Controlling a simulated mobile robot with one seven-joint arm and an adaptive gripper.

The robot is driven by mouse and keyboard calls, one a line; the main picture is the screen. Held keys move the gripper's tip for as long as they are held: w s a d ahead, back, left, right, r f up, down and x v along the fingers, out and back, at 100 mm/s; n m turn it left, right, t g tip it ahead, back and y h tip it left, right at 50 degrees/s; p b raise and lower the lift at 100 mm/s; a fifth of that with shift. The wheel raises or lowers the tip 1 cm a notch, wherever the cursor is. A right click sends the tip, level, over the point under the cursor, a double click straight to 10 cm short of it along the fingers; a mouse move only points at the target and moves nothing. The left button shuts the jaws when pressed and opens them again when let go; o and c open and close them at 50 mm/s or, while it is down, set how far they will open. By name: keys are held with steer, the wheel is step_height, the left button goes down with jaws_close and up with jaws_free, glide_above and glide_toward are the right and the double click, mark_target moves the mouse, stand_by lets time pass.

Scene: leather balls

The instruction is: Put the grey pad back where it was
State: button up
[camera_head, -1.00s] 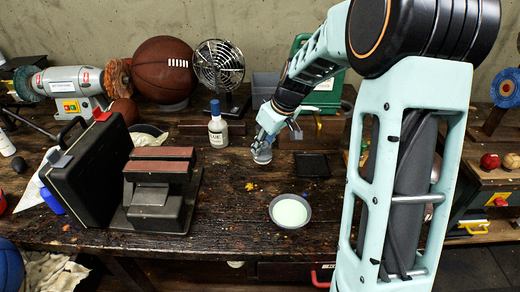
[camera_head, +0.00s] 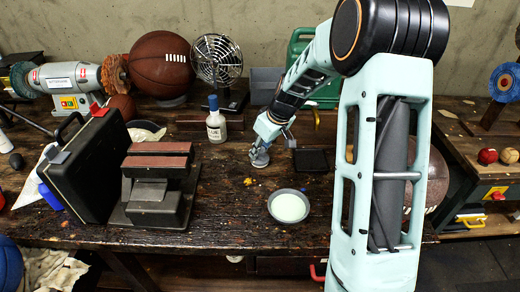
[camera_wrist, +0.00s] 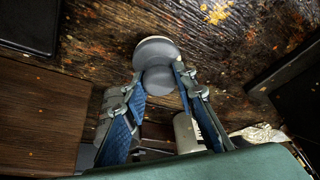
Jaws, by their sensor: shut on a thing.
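The grey pad (camera_wrist: 156,50) is a round disc with a grip on top. In the wrist view it sits between my fingertips. In the head view the pad (camera_head: 259,160) is small, just above or on the dark wooden bench, right of the white bottle and behind the bowl. My gripper (camera_wrist: 158,77) is shut on the pad's grip; in the head view my gripper (camera_head: 262,147) points down. I cannot tell whether the pad touches the wood.
A grey bowl (camera_head: 271,212) with pale green contents stands in front. The blue-capped bottle (camera_head: 216,128) stands left. A black case (camera_head: 82,168) and a brown-topped block (camera_head: 158,165) stand further left. Bench between block and bowl is mostly clear.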

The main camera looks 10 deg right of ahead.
steer(key=o, duration=1)
steer(key=shift+r, duration=0.15)
steer(key=shift+r+p, duration=0.25)
steer(key=shift+p, duration=0.05)
steer(key=v, duration=1.1)
steer(key=shift+s+d+r, duration=0.1)
steer(key=shift+s+r, duration=0.05)
steer(key=shift+r, duration=0.15)
